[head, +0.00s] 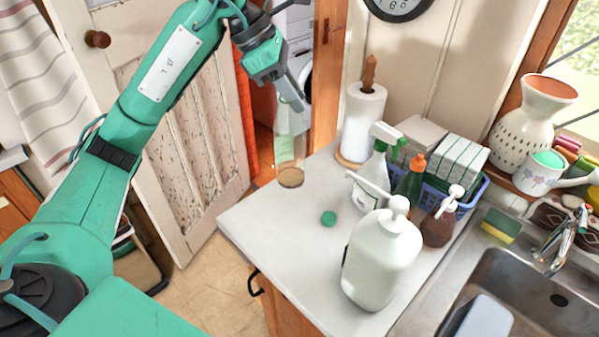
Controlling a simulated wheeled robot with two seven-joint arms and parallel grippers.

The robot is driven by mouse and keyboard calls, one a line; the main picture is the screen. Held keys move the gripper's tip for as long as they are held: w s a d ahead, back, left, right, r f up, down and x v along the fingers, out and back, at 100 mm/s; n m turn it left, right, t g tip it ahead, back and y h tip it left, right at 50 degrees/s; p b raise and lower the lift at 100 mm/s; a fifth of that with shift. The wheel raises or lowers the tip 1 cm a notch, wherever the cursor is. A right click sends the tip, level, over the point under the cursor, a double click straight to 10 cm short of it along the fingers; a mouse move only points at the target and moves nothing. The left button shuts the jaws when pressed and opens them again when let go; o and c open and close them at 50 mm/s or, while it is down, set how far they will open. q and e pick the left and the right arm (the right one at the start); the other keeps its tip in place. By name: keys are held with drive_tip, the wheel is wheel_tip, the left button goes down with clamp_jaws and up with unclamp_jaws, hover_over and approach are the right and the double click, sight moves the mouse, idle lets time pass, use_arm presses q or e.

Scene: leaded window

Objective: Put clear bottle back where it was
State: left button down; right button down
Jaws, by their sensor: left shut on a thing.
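The clear bottle (291,152) is see-through with a little brownish content at its bottom. My left gripper (288,95) is shut on its upper part and holds it upright. The bottle's base shows at the far left edge of the white counter (262,238); I cannot tell whether it touches the counter or hangs beside it. My right gripper is not in view.
A green cap (328,218) lies on the counter. A big white pump bottle (380,262), a spray bottle (372,182), a brown pump bottle (438,228) and a paper towel roll (361,125) stand there. The sink (490,275) is at the right. The counter's left part is clear.

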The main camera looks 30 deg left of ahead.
sight(295, 164)
use_arm(q)
wheel_tip(295, 164, down, 12)
drive_tip(key=shift+d+f+p, duration=0.15)
drive_tip(key=shift+f+p, duration=0.1)
drive_tip(key=shift+p, duration=0.85)
drive_tip(key=shift+f+p, duration=0.4)
drive_tip(key=shift+f, duration=1.55)
drive_tip(key=shift+f, duration=0.2)
drive_tip(key=c, duration=1.1)
unclamp_jaws()
drive_tip(key=shift+r, duration=0.1)
